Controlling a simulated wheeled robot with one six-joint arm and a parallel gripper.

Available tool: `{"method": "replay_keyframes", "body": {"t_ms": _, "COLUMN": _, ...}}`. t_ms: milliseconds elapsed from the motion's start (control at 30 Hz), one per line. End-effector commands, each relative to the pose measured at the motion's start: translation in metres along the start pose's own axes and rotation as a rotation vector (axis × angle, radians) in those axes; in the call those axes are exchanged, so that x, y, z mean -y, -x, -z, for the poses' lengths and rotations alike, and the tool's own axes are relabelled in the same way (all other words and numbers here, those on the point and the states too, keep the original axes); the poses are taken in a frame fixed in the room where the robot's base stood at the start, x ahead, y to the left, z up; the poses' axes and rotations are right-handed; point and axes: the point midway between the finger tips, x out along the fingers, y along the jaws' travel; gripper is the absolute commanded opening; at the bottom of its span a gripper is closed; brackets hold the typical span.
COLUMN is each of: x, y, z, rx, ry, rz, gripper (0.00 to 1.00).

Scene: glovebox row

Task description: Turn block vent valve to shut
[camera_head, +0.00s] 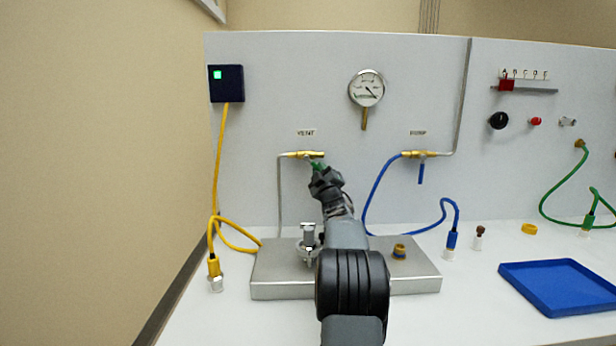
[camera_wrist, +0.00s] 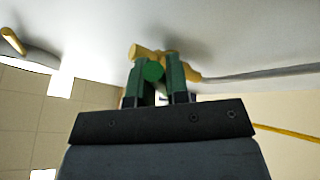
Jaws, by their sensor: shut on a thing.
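The brass vent valve (camera_head: 300,154) is on the upright panel under the VENT label, with a grey pipe running down from its left end. Its green handle (camera_head: 317,166) is mostly hidden behind my gripper (camera_head: 320,172) in the head view. The brass valve body (camera_wrist: 148,52) shows just beyond the fingertips. The handle's exact angle is hard to tell.
The pump valve (camera_head: 421,154) with a blue handle is to the right, and a round gauge (camera_head: 367,88) is above. A metal block (camera_head: 275,283) with fittings lies below my arm. Yellow (camera_head: 217,170) and blue (camera_head: 376,195) hoses flank it. A blue tray (camera_head: 560,306) is at right.

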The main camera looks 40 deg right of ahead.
Motion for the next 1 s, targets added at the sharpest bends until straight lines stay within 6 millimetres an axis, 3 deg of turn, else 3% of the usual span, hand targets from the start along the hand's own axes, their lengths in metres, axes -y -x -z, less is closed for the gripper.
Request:
{"method": "replay_keyframes", "body": {"t_ms": 467, "x": -0.0041, "y": 0.0011, "z": -0.0051, "rx": 0.011, "ry": -0.011, "rz": -0.013, "gripper": 0.00}}
{"method": "replay_keyframes", "body": {"t_ms": 500, "x": -0.0040, "y": 0.0011, "z": -0.0050, "rx": 0.011, "ry": -0.011, "rz": -0.013, "gripper": 0.17}}
{"method": "replay_keyframes", "body": {"t_ms": 767, "x": -0.0032, "y": 0.0010, "z": -0.0041, "rx": 0.010, "ry": -0.011, "rz": -0.012, "gripper": 0.41}}
{"method": "replay_keyframes", "body": {"t_ms": 1000, "x": -0.0028, "y": 0.0015, "z": -0.0038, "rx": 0.009, "ry": -0.011, "rz": -0.011, "gripper": 0.41}}
